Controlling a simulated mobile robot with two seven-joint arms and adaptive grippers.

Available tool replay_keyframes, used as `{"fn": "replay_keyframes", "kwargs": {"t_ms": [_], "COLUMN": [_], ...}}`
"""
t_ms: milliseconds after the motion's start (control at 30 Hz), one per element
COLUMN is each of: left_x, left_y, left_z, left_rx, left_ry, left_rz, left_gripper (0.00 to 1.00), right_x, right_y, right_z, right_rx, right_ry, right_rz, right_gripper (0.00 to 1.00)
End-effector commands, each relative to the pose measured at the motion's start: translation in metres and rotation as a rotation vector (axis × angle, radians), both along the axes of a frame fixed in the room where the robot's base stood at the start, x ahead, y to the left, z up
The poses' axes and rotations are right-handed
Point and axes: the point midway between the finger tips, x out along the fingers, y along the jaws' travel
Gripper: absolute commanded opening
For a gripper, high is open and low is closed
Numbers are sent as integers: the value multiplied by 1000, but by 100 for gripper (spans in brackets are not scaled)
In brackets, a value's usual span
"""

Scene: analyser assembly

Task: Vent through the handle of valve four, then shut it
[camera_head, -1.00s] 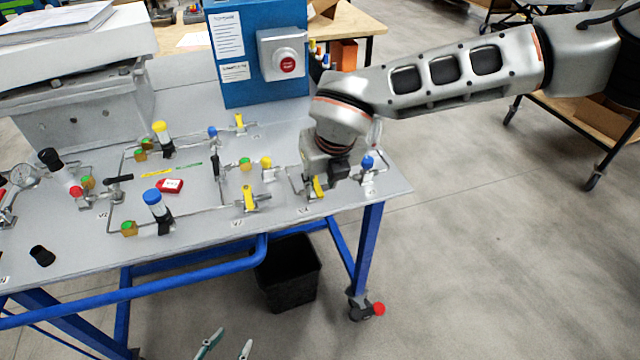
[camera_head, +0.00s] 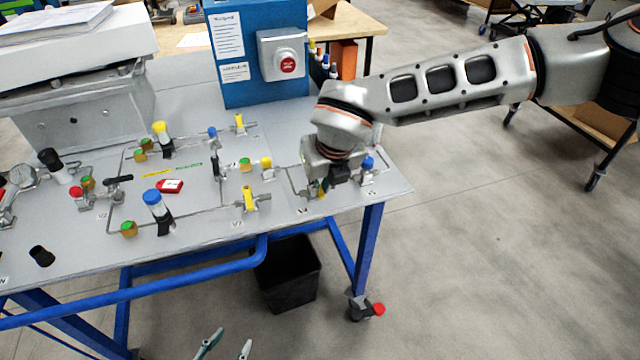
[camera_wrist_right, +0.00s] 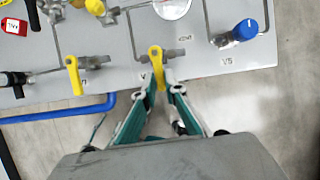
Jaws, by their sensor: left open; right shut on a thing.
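A valve with a yellow lever handle (camera_wrist_right: 155,58) stands near the front edge of the bench panel in the right wrist view. The handle points toward my gripper, across the grey pipe. My right gripper (camera_wrist_right: 158,85) is shut on the handle's near end. In the head view this handle (camera_head: 321,191) is mostly hidden by my right gripper (camera_head: 323,187). The label beside it is partly covered, so I cannot read its number. My left gripper (camera_head: 226,347) is open and empty at the bottom of the head view, in front of the bench.
Another yellow-handled valve (camera_head: 249,199) stands just left. A blue-knobbed valve (camera_head: 368,163) stands to the right, labelled V5 in the right wrist view. A blue box with a red button (camera_head: 288,65) rises behind. A black bin (camera_head: 288,275) stands under the bench.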

Motion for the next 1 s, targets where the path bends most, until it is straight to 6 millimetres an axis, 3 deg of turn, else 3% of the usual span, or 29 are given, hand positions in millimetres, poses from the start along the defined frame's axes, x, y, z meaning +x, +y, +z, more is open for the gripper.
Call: {"fn": "replay_keyframes", "kwargs": {"t_ms": [267, 1000], "left_x": [0, -2], "left_y": [0, -1], "left_z": [0, -2], "left_rx": [-1, -3], "left_ry": [0, 5], "left_rz": [1, 0], "left_gripper": [42, 42], "right_x": [4, 30], "right_y": [-8, -31], "right_z": [0, -1], "right_rx": [3, 5], "right_ry": [1, 2], "right_rz": [152, 840], "right_gripper": [0, 0]}}
